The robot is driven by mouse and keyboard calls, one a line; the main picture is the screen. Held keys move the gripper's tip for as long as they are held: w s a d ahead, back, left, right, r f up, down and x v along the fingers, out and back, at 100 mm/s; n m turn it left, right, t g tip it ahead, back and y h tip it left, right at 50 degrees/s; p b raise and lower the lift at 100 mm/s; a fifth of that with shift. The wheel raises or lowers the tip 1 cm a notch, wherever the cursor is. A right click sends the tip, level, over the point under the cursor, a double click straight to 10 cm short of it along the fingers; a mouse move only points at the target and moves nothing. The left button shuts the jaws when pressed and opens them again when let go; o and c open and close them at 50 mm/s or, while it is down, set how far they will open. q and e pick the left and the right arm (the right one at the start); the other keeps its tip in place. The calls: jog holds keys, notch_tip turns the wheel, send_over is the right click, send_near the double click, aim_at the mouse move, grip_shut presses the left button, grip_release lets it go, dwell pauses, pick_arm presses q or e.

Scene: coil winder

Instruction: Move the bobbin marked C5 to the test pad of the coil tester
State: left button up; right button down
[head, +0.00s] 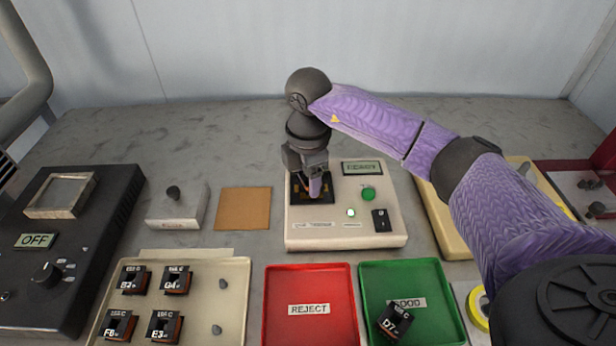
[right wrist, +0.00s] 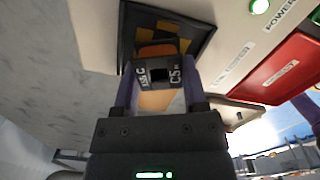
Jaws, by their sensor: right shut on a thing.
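The bobbin marked C5 (right wrist: 174,76) is black with a copper-brown winding and shows between my right gripper's fingers in the right wrist view. My right gripper (head: 316,194) is shut on it and points down at the coil tester (head: 345,239). The test pad (head: 298,190) is a dark square with gold patches at the tester's left; it also shows behind the bobbin in the right wrist view (right wrist: 196,30). The bobbin is over the pad; I cannot tell whether it touches. In the head view the gripper mostly hides the bobbin. My left gripper is not in view.
A cream tray (head: 200,306) holds several bobbins, including E3 (head: 164,326). A red REJECT tray (head: 309,285) is empty; the green GOOD tray (head: 440,275) holds bobbin D7 (head: 394,321). The tester has a display reading READY (head: 362,168) and a green button (head: 368,194).

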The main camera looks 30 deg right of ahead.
jog(key=shift+f, duration=0.15)
jog(key=shift+c, duration=0.9)
grip_release()
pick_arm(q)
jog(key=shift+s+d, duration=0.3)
pick_arm(e)
jog(key=shift+o, duration=0.2)
pick_arm(q)
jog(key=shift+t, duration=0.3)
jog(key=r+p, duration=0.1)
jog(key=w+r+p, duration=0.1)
jog(key=p, duration=0.1)
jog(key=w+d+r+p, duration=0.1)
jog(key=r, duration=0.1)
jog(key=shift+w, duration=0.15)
pick_arm(e)
notch_tip(320, 180, up, 12)
